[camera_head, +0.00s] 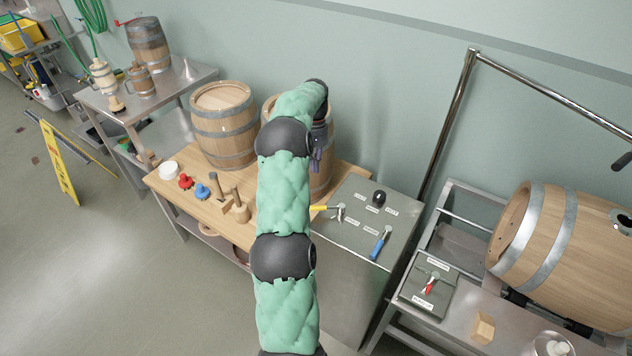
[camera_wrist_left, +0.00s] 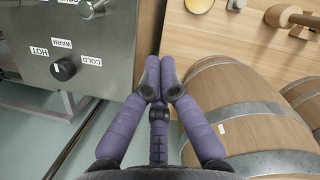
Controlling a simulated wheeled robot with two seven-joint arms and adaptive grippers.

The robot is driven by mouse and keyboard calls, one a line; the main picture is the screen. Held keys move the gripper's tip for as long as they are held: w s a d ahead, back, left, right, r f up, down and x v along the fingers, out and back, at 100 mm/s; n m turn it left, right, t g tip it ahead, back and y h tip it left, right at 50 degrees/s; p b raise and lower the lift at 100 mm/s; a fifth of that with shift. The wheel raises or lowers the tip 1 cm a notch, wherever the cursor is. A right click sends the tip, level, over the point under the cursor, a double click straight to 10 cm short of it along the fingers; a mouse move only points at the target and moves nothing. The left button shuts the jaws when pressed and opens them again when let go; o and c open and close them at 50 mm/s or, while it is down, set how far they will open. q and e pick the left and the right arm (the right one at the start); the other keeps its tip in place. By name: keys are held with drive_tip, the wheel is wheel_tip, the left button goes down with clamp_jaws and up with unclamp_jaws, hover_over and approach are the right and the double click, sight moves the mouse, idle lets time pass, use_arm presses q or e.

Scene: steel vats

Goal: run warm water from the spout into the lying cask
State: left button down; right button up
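The lying cask (camera_head: 562,262) rests on its side on a steel stand at the right, a dark bung hole in its upper side. A bent steel pipe (camera_head: 452,125) rises behind and reaches over it, ending in a dark spout tip (camera_head: 622,161). A steel control panel (camera_head: 349,238) carries a black knob (camera_head: 379,198), a yellow-handled lever (camera_head: 324,208) and a blue-handled lever (camera_head: 380,245). In the left wrist view the knob (camera_wrist_left: 63,69) sits among HOT, WARM and COLD labels. My left gripper (camera_wrist_left: 160,68) looks shut and empty, beside the panel near an upright cask. My right gripper is out of view.
Upright casks (camera_head: 223,125) stand on the wooden table left of the panel. A box with a red lever (camera_head: 429,287) sits before the lying cask.

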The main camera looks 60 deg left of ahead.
use_arm(q)
drive_tip(key=s+d+f+b, duration=0.2)
drive_tip(key=d+f, duration=0.3)
drive_tip(key=f, duration=0.3)
drive_tip(key=shift+s+d+b, duration=0.3)
drive_tip(key=shift+s+b, duration=0.1)
drive_tip(key=shift+b, duration=0.05)
